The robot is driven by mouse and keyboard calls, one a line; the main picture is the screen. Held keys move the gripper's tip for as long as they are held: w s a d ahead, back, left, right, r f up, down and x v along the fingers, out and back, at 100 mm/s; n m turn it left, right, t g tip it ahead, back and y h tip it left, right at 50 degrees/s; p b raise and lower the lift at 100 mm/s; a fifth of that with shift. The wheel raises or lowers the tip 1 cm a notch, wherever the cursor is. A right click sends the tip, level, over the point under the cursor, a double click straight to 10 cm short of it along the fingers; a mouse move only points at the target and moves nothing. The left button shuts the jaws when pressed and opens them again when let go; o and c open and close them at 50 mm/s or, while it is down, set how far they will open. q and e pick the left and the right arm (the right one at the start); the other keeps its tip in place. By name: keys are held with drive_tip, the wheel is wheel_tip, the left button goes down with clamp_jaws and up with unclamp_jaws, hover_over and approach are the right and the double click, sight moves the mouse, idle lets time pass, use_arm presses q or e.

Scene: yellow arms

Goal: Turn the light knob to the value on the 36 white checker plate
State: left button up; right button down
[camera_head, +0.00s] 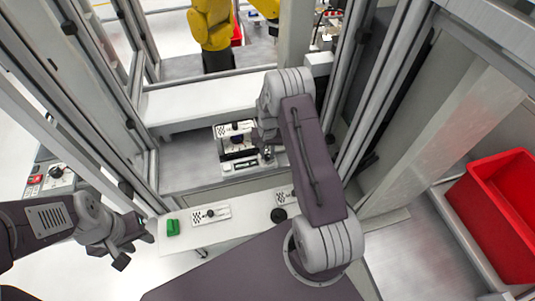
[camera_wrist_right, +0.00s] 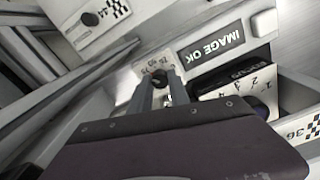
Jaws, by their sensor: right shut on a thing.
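The white checker plate marked 36 (camera_wrist_right: 303,129) is at the right edge of the right wrist view, and in the head view a white checker plate (camera_head: 224,130) tops the device. The light knob (camera_wrist_right: 159,75) is small and black, on a white panel with printed numbers too small to read surely. My right gripper (camera_wrist_right: 163,88) is shut on this knob; in the head view its fingers (camera_head: 267,155) are partly hidden by the wrist. My left gripper (camera_head: 133,250) is open and empty, away at the lower left.
Another checker plate marked 44 (camera_wrist_right: 97,18) carries a black knob. Frame posts flank my arms. A red bin (camera_head: 502,205) stands right.

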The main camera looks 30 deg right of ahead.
sight(268, 155)
idle(0.4)
drive_tip(key=c, duration=1.2)
unclamp_jaws()
drive_tip(key=shift+c, duration=0.2)
drive_tip(key=shift+r, duration=0.1)
wheel_tip(268, 155, up, 9)
drive_tip(key=b, duration=0.2)
